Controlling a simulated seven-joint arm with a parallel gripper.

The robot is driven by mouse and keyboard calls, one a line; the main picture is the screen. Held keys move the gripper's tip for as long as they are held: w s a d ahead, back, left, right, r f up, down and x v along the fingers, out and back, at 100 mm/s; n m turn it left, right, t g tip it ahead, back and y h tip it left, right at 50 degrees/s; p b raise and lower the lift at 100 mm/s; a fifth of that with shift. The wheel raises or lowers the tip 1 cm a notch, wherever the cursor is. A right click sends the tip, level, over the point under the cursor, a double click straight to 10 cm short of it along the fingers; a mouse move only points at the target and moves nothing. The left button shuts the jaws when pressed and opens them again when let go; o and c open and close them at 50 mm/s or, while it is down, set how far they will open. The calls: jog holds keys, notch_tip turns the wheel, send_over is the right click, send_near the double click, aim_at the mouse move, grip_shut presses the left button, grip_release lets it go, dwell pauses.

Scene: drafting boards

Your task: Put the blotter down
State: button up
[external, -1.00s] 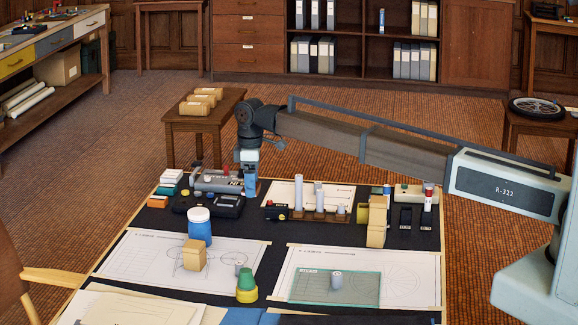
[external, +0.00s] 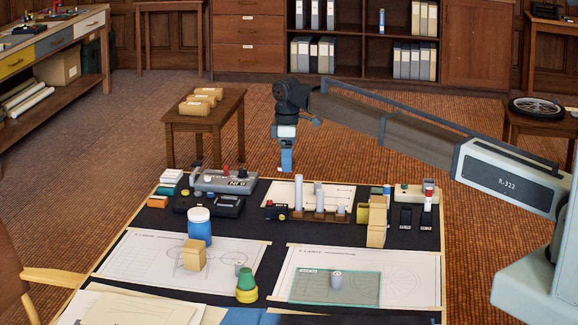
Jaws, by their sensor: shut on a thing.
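My gripper (external: 286,168) is in the air over the back edge of the board, pointing down with its blue fingers shut. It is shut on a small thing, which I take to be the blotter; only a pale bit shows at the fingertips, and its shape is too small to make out. The gripper is above and apart from the paper sheet and the standing cylinders behind the middle of the board.
A grey device with a red knob (external: 227,180) and a black device (external: 216,205) stand at back left. Pale cylinders stand in a wooden rack (external: 318,214). A blue jar (external: 200,227), cardboard block (external: 194,256) and stacked green-yellow piece (external: 246,287) stand nearer. Tan boxes (external: 377,225) stand right.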

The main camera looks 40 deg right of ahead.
aim_at(287, 201)
jog(key=shift+f, duration=4.95)
jog(key=shift+f, duration=0.15)
jog(key=o, duration=0.9)
jog(key=shift+o, duration=0.2)
notch_tip(287, 201, up, 12)
jog(key=shift+r, duration=0.2)
